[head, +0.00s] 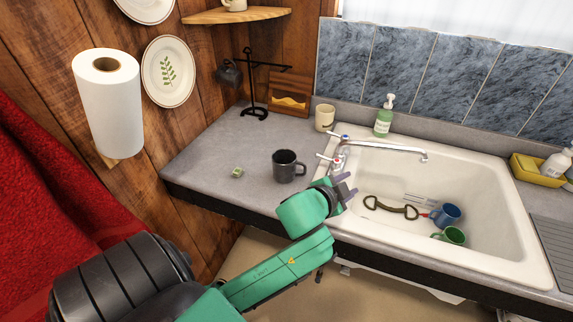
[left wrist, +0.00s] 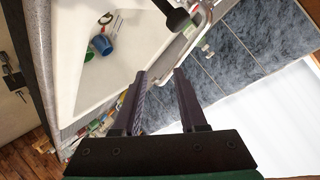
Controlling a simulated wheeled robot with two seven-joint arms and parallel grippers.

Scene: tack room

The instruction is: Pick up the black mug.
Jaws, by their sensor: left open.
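A black mug (head: 287,167) stands upright on the grey counter, left of the sink, with its handle toward the right. Another dark mug (head: 228,73) hangs on a black mug stand at the back left. My left gripper (head: 346,187) is at the sink's near left edge, to the right of the black mug and apart from it. Its two fingers are spread and empty in the left wrist view (left wrist: 160,74). I cannot make out the black mug for certain in the left wrist view. My right gripper is out of view.
The white sink (head: 385,240) holds a blue mug (head: 446,214), a green mug (head: 452,236) and a brown-handled tool. The faucet (head: 380,147) and a cream cup (head: 324,117) stand behind. A small green cube (head: 238,172) lies left of the black mug; nearby counter is clear.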

